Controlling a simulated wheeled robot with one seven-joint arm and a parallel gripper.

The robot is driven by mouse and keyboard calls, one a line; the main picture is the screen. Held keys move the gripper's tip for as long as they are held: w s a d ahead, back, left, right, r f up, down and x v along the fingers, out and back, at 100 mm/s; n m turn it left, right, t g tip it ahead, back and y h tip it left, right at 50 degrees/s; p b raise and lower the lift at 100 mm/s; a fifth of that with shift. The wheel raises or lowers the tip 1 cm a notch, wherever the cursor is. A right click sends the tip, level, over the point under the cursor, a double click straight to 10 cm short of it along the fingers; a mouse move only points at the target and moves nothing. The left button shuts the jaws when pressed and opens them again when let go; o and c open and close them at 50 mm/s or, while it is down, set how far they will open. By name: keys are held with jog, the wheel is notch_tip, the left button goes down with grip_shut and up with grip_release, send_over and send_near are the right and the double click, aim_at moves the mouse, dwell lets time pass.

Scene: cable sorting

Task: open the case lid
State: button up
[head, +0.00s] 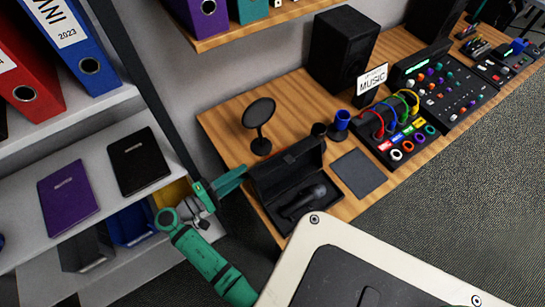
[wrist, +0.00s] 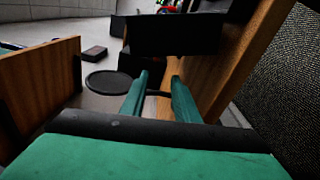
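The black case (head: 276,211) sits near the table's left front edge. Its lid (head: 287,164) stands raised at the back, and a dark microphone (head: 304,200) lies inside the base. My green gripper (head: 237,178) is just left of the case, with its fingers pointing at the lid's left end. In the wrist view my two fingers (wrist: 160,78) are apart with nothing seen between them. A dark panel ahead of them (wrist: 175,35) looks like part of the case. Whether a fingertip touches the lid cannot be told.
A round black disc on a stand (head: 258,114) is behind the case. A dark square pad (head: 358,173) and cable box (head: 382,132) are to its right. A white shelf (head: 95,180) with notebooks is at left, close to my arm.

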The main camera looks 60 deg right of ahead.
jog(key=shift+s+d+r+m+g+y, duration=0.3)
jog(key=shift+r+m+g, duration=0.2)
jog(key=shift+g, duration=0.2)
jog(key=shift+s+d, duration=0.15)
jog(key=shift+d, duration=0.1)
jog(key=x, duration=1)
jog(key=shift+c, duration=0.7)
grip_shut()
